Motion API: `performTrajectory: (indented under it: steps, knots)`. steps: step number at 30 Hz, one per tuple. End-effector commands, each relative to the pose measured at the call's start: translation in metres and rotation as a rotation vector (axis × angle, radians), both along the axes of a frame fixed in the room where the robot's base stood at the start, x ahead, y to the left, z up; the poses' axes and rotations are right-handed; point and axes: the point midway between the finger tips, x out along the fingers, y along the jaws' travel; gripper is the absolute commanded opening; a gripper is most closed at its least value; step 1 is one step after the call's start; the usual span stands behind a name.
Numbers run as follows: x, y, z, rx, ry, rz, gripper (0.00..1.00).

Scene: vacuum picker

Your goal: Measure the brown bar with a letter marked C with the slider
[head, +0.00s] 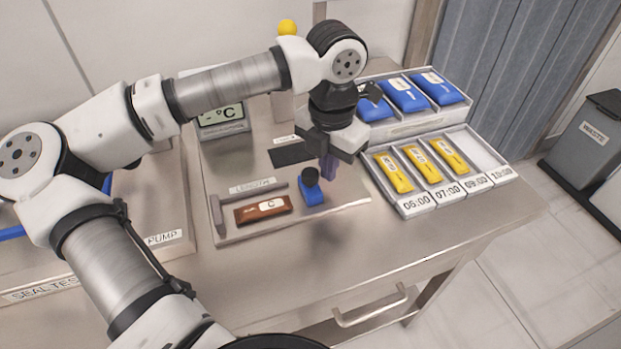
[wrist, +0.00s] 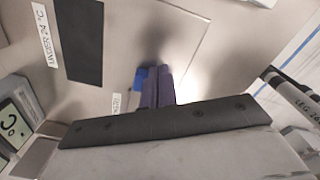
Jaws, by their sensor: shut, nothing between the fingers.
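The brown bar marked C (head: 263,209) lies flat on the length-measuring plate (head: 235,238), below the LENGTH label (head: 253,186). The slider is a blue block (head: 312,194) with a black knob (head: 310,176), just right of the bar's right end; a small gap seems to lie between them. My gripper (head: 328,170) is shut and empty, pointing down just right of the slider knob. In the wrist view the purple fingers (wrist: 158,90) are together, and part of the blue slider (wrist: 141,76) shows beside them. I cannot tell whether the fingers touch the slider.
Yellow packets (head: 394,172) sit in a time-labelled tray to the right, with blue packets (head: 405,94) behind. A temperature display (head: 222,118) and a dark pad (head: 290,154) stand behind the plate. The table front (head: 400,240) is clear. A waste bin (head: 590,140) is far right.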

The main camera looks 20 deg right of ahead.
Motion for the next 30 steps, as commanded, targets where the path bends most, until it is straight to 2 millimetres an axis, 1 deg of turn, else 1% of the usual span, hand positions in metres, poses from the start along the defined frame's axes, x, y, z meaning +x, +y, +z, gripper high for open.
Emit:
performTrajectory:
  steps: [14,30]
  knots:
    - [0.000,0.001,0.000,0.000,0.000,0.000,0.00]
    - [0.000,0.011,0.000,0.001,0.001,-0.001,0.00]
